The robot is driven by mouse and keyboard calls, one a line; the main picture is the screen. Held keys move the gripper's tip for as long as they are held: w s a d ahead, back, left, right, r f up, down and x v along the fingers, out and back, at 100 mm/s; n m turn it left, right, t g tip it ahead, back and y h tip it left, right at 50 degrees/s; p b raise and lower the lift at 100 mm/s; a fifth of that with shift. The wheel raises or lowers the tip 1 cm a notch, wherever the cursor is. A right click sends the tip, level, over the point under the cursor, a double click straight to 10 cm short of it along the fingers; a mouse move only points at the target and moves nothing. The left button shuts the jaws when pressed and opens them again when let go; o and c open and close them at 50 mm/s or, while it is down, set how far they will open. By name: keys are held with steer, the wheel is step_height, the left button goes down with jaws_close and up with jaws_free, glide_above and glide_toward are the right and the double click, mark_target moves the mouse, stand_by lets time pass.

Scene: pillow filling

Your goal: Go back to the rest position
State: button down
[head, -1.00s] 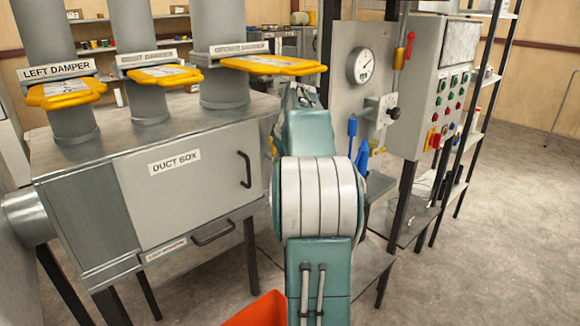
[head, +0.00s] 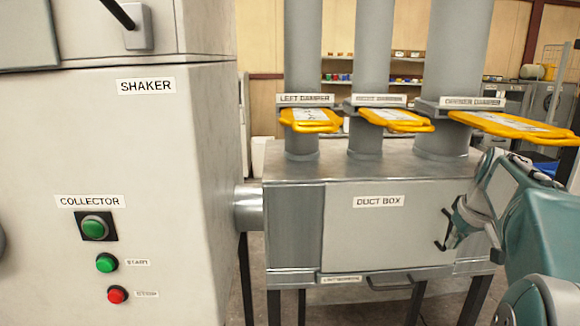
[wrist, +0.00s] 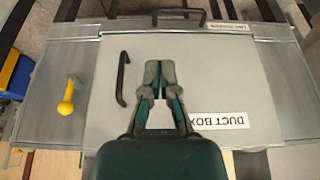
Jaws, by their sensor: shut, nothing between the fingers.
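My gripper (wrist: 160,80) shows in the wrist view with its two fingers together and nothing between them. It is over the front of the duct box (wrist: 225,75), beside a black handle (wrist: 122,78); I cannot tell the exact gap. In the head view my arm comes in from the right edge, and the gripper end is in front of the right part of the duct box (head: 390,240). The gripper's fingertips are hard to make out there.
Yellow damper handles (head: 310,120) stick out above the duct box. The grey collector cabinet (head: 150,180) with green and red buttons fills the left of the head view. A yellow handle (wrist: 66,108) shows in the wrist view.

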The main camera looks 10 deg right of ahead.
steer(key=s+a, duration=0.2)
steer(key=a, duration=0.8)
steer(key=s+a+f, duration=0.4)
steer(key=s+a, duration=0.3)
steer(key=a, duration=0.3)
steer(key=s+a+f+n+t, duration=0.1)
steer(key=s+a+f, duration=0.2)
steer(key=s+a, duration=0.4)
steer(key=a, duration=0.2)
steer(key=shift+a+f+y, duration=0.3)
steer(key=shift+a+f, duration=0.05)
steer(key=shift+f, duration=0.05)
